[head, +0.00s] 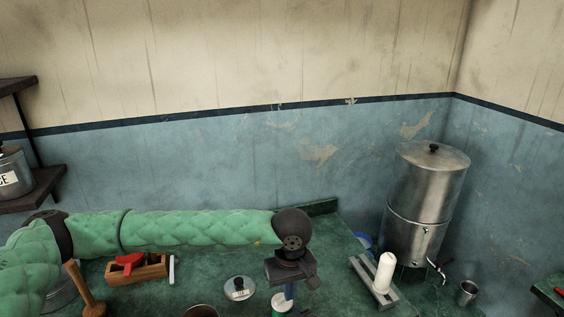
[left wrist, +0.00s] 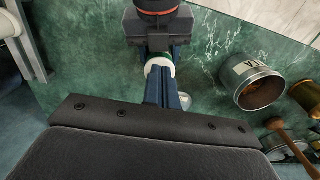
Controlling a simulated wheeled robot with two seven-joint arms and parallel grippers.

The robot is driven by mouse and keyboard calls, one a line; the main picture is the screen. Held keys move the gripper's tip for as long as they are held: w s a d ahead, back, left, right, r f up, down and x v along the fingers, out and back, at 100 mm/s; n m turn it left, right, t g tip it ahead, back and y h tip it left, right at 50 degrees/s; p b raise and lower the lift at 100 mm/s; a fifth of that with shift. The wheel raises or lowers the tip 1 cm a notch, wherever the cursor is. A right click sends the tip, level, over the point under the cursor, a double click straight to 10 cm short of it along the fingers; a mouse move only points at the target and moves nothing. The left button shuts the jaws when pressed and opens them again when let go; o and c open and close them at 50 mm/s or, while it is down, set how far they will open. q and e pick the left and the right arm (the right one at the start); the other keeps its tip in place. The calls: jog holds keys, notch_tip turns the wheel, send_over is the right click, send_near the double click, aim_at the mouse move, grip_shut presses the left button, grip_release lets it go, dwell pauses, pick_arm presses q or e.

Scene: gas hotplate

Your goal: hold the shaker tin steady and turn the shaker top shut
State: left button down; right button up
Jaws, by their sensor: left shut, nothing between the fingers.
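A small round piece with white and green on it (left wrist: 160,66), perhaps the shaker, shows between two grippers in the left wrist view. It also shows at the bottom edge of the head view (head: 280,303). Its tin and top cannot be told apart. My left gripper (head: 289,293) points down beside it, fingers together with nothing between them; its blue fingers (left wrist: 166,86) reach to the piece in the left wrist view, and contact is unclear. My right gripper (left wrist: 159,50) faces it from the other side; its fingertips are partly hidden by the piece.
A labelled lid (head: 239,288) lies left of my left gripper on the green counter. A labelled metal tin (left wrist: 252,82) and a wooden masher (head: 86,290) are nearby. A wooden box (head: 150,268), a rack with a white roll (head: 384,272) and a tall urn (head: 425,205) stand behind.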

pick_arm(q)
jog(key=shift+f, duration=2.5)
jog(key=shift+w+a, duration=0.25)
jog(key=shift+w, duration=0.3)
jog(key=shift+s+a, duration=0.15)
jog(key=shift+a, duration=0.35)
jog(key=shift+s, duration=0.4)
jog(key=shift+r, duration=0.15)
notch_tip(320, 180, up, 6)
send_over(284, 303)
jog(key=s, duration=0.3)
jog(key=shift+w, duration=0.2)
